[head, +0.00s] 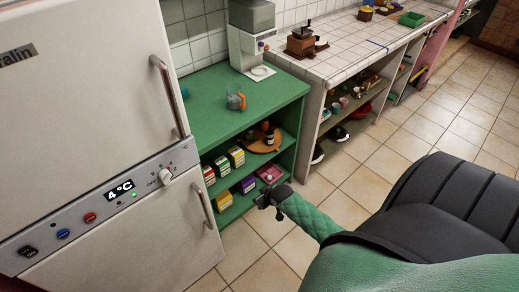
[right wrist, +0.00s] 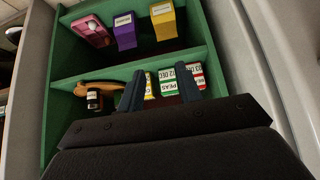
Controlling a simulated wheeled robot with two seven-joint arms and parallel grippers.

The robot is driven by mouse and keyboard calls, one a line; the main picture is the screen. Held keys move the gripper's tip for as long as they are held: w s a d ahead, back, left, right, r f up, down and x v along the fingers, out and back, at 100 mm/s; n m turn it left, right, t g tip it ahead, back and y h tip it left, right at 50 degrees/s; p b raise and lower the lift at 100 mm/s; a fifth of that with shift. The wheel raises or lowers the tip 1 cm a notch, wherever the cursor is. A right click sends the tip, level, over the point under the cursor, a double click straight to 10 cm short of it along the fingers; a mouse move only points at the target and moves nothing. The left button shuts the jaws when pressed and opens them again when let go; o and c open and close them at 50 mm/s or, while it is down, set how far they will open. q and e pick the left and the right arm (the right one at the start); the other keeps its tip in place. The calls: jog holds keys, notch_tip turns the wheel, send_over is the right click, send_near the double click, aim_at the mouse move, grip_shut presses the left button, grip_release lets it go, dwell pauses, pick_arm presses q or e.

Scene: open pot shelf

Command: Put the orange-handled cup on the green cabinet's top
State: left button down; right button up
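The orange-handled cup (head: 235,98) stands on the green cabinet's top (head: 207,112), near the middle of its right half. Its body looks greyish and see-through, and nothing touches it. My right gripper (head: 268,199) is in front of the cabinet's open lower shelves, below and apart from the cup. In the right wrist view its two fingers (right wrist: 160,92) are spread, with no object seen held between them. The cup is not seen in the right wrist view. My left gripper is not in view.
Boxes (head: 221,166), a round wooden board (head: 260,143) with a dark jar and a pink item (head: 270,173) sit on the cabinet shelves. A fridge (head: 90,110) stands left; a coffee machine (head: 248,40) stands behind the cup.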

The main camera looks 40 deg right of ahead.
jog(key=s+a+f+g, duration=0.3)
jog(key=s+a+f, duration=0.8)
jog(key=s, duration=0.3)
jog(key=s+a+f+n+g, duration=0.1)
jog(key=s+a+f+g, duration=0.2)
jog(key=s+a+f, duration=0.8)
jog(key=s, duration=0.3)
jog(key=shift+s+a, duration=0.15)
jog(key=shift+s, duration=0.1)
